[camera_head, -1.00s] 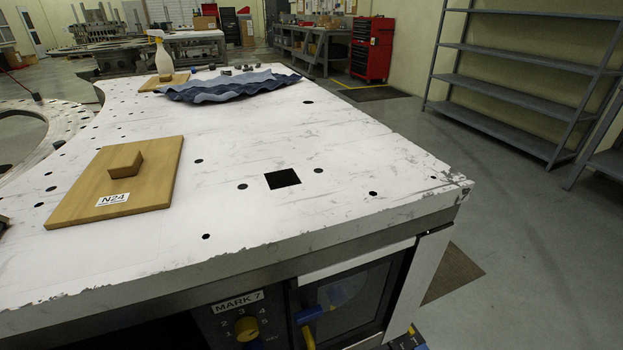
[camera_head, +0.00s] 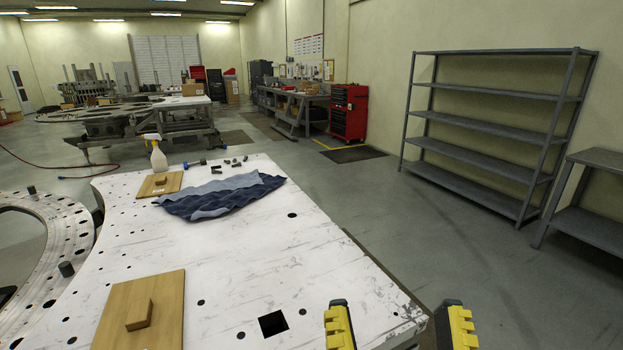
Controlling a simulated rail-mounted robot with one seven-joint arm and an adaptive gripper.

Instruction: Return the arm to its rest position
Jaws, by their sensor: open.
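My gripper (camera_head: 398,325) shows at the bottom edge of the head view, right of centre. Its two yellow and black fingers stand wide apart with nothing between them. The left finger overlaps the near right part of the white plate table (camera_head: 255,262), and the right finger is beside the table's right edge over the floor. The rest of my arm is out of the frame.
A square hole (camera_head: 273,323) is left of my gripper. Grey shelving (camera_head: 490,130) stands right; floor between is clear.

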